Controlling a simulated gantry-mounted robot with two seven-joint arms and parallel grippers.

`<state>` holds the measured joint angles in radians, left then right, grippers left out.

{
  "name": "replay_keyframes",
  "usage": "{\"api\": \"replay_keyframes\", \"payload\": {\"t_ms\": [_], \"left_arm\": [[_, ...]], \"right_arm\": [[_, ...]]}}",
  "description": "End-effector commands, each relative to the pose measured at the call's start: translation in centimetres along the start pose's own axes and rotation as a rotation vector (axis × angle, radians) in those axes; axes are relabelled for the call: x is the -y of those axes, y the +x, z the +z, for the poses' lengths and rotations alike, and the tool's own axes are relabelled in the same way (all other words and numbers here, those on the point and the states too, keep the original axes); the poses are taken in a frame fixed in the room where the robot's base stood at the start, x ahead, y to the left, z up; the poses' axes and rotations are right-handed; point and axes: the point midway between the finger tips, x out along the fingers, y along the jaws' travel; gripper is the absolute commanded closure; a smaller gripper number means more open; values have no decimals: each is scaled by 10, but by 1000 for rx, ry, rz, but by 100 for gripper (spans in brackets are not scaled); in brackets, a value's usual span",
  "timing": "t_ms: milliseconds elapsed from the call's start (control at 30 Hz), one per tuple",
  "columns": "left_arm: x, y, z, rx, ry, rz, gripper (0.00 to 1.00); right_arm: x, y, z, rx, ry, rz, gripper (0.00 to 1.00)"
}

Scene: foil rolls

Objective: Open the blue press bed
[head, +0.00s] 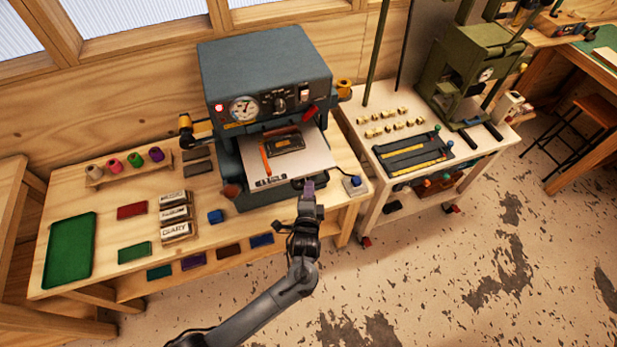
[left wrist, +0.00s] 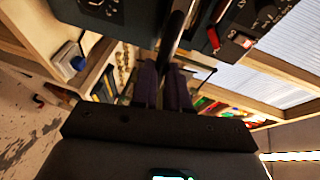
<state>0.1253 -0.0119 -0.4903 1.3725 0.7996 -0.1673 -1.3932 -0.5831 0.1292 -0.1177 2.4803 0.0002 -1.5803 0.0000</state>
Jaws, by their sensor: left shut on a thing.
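The blue press (head: 265,70) stands on the wooden bench against the wall, with a gauge and knobs on its front. Its pale flat bed (head: 315,155) juts out at the front under the press head, with a dark plate and an orange-handled tool on it. My left gripper (head: 308,187) is at the front right edge of the bed. In the left wrist view my left gripper (left wrist: 164,75) is shut on a dark bar (left wrist: 176,32), which looks like the bed's handle; the fingers hide part of it. My right gripper is not in view.
A small box with a blue knob (head: 354,183) sits just right of the bed. A green tray (head: 70,250), foil rolls (head: 135,160) and several coloured blocks lie on the bench to the left. A green press (head: 470,75) stands on the right table. The floor in front is clear.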

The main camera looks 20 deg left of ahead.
Motion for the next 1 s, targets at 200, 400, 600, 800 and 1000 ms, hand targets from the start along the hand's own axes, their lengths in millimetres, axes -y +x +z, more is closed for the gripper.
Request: {"api": "replay_keyframes", "payload": {"t_ms": [200, 400, 600, 800, 1000], "left_arm": [[-6, -36, -15, -2, -1, 6, 100], [-12, -55, -23, -2, 0, 4, 100], [-15, -61, -26, -3, 0, 2, 100], [-15, -61, -26, -3, 0, 2, 100], [-15, -61, -26, -3, 0, 2, 73]], "right_arm": [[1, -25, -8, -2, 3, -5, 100], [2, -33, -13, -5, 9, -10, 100], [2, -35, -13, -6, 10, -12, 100], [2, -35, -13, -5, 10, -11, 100], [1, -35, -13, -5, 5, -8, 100]]}}
